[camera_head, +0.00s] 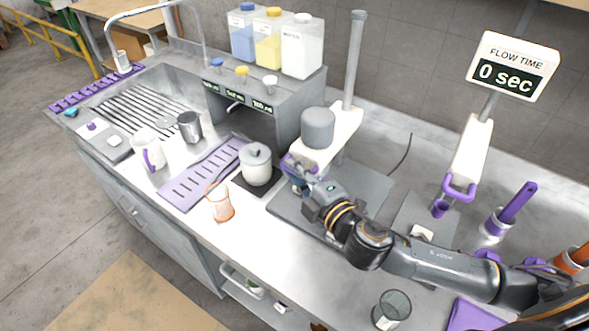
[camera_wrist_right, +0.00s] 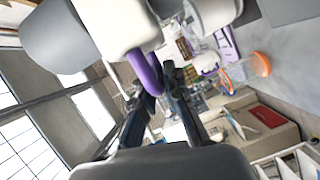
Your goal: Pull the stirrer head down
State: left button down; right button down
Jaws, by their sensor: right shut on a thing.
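The stirrer head (camera_head: 342,128) is a white arm with a grey cylinder (camera_head: 318,127) on top, held on an upright metal post (camera_head: 354,60) above a grey base plate (camera_head: 290,212). A purple handle is at its front end. My right gripper (camera_head: 299,178) is at that front end, shut on the handle. In the right wrist view the white head (camera_wrist_right: 122,25) fills the top, and the purple handle (camera_wrist_right: 143,72) runs down to the fingers of my gripper (camera_wrist_right: 155,85). The handle is partly hidden by the fingers. My left gripper is not in view.
A lidded white pot (camera_head: 257,165) stands on a black pad left of the stirrer. An orange-rimmed glass (camera_head: 220,203) and a dark glass (camera_head: 391,309) stand near the counter's front. A flow time display (camera_head: 512,68) reads 0 sec. Bare counter lies front of the base plate.

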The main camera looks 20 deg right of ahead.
notch_tip(320, 180, down, 2)
jog(key=shift+s+f+b, duration=0.1)
jog(key=shift+b, duration=0.3)
jog(key=shift+f, duration=0.1)
jog(key=c, duration=1.4)
grip_release()
jog(key=v, duration=1.2)
